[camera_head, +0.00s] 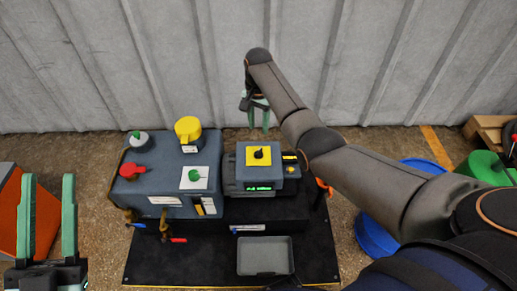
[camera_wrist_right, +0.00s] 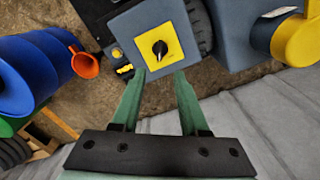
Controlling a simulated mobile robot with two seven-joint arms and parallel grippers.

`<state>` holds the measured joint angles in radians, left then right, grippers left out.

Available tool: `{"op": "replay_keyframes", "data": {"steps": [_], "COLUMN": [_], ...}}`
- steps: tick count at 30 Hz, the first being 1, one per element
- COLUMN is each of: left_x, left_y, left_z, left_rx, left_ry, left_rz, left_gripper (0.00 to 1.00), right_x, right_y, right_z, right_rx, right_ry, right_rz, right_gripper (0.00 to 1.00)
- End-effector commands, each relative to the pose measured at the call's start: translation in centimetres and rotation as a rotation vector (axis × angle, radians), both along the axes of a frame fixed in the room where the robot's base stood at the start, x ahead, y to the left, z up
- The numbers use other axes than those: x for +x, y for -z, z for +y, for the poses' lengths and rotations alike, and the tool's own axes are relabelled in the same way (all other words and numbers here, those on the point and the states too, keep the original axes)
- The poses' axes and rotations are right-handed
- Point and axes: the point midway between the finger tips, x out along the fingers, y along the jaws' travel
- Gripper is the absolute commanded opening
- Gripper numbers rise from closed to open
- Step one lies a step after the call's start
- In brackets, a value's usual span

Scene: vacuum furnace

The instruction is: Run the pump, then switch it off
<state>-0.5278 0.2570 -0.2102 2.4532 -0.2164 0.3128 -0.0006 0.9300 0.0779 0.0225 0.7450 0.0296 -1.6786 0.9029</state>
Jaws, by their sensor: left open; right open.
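The pump unit has a dark grey-blue box with a yellow square plate (camera_head: 251,160) on top. A black rotary knob (camera_head: 259,154) sits on that plate, and a small green-lit display (camera_head: 261,188) shows on the front. In the wrist view the knob (camera_wrist_right: 160,49) lies just beyond the fingertips, apart from them. My right gripper (camera_head: 258,127) is open and empty, behind and above the box; its two green fingers (camera_wrist_right: 161,74) are spread in the wrist view. My left gripper (camera_head: 48,178) is open and empty at the lower left, away from the unit.
A grey tray (camera_head: 265,268) lies in front. Blue drums (camera_head: 372,235) stand at the right; a corrugated wall (camera_head: 150,60) closes the back.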

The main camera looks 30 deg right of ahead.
Motion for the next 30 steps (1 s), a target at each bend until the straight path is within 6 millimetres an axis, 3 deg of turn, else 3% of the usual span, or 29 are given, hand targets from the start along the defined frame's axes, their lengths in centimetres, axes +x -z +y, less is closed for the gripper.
{"op": "replay_keyframes", "data": {"steps": [5, 9, 16, 22, 30], "left_x": [-2.4, -3.4, -3.2, -3.1, -3.1], "left_y": [-2.7, -1.9, 0.8, 1.8, 1.9], "left_z": [-0.4, -0.6, -0.8, -0.9, -1.0], "left_rx": [0.003, -0.006, -0.032, -0.047, -0.051], "left_ry": [0.032, 0.059, 0.085, 0.098, 0.101], "left_rz": [-0.16, -0.211, -0.181, -0.169, -0.163], "left_gripper": [0.41, 0.41, 0.41, 0.41, 0.41], "right_x": [-0.1, -0.1, 0.0, 0.0, 0.0], "right_y": [1.9, 5.4, 9.7, 11.4, 11.6], "right_z": [0.0, 0.0, 0.0, 0.0, 0.0], "right_rx": [-0.001, -0.001, -0.001, -0.001, -0.001], "right_ry": [-0.001, -0.002, -0.002, -0.002, -0.002], "right_rz": [0.001, 0.003, -0.001, -0.002, -0.002], "right_gripper": [0.44, 0.44, 0.44, 0.44, 0.44]}}
